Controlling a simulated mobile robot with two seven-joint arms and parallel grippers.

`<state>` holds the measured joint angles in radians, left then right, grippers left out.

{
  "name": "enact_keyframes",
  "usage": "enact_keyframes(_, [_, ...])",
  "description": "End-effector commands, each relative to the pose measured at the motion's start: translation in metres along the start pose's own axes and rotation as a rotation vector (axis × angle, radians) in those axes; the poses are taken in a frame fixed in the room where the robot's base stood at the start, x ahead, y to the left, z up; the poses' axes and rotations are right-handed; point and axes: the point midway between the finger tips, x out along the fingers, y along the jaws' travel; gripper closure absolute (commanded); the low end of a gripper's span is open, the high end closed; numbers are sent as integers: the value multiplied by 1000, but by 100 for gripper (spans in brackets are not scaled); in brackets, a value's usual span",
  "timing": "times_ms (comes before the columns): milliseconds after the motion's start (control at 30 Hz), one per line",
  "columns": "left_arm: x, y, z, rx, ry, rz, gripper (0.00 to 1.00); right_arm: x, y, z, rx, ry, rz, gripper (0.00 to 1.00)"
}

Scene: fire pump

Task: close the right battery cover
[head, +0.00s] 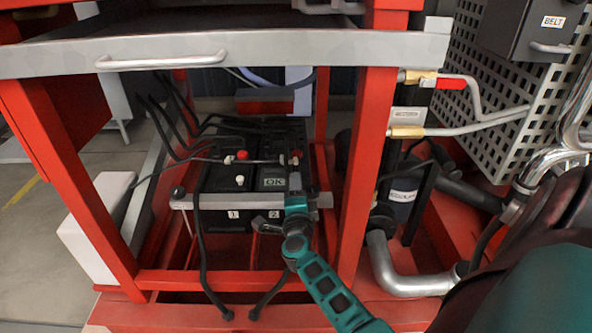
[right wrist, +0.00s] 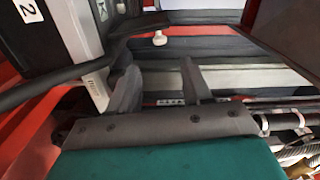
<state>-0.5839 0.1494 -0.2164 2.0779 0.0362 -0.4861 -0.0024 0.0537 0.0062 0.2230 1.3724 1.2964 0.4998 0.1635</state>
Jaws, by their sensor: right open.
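Two black batteries sit side by side in the red frame in the head view. The left one (head: 232,196) is labelled 1; the right one (head: 271,198) is labelled 2 and has an OK mark on top. The right battery also shows at the upper left of the right wrist view (right wrist: 50,58). I cannot make out the right cover's outline or how far it stands open. My right gripper (head: 296,183) is at the right battery's front right edge, partly hidden by its own hand. In the right wrist view its fingers (right wrist: 164,80) are apart with nothing held between them.
A grey hold-down bar (head: 215,202) crosses the battery fronts. Black cables (head: 199,255) hang in front. Red posts (head: 366,165) flank the opening, and a grey drawer front with a handle (head: 160,62) spans above. A metal pipe (head: 400,280) is at the right.

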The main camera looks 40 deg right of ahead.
Motion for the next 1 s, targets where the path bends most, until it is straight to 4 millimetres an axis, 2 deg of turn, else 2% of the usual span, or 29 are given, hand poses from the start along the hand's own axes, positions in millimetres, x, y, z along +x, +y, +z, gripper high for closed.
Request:
enact_keyframes(33, [3,0,5,0,-3,1,57,12,2,1,0,0,-3,51])
enact_keyframes(200, [8,2,14,-2,-15,8,57,49,2,1,-2,0,-4,51])
enact_keyframes(400, [12,6,18,-3,-16,19,57,82,2,1,-3,-1,-3,51])
enact_keyframes(600, [13,10,15,-8,-10,28,57,98,0,1,-4,-2,-2,51])
enact_keyframes(900, [13,11,13,-11,-10,30,57,99,0,0,-4,-3,-1,51])
enact_keyframes(1000, [13,11,13,-11,-9,29,57,99,0,0,-4,-3,-1,60])
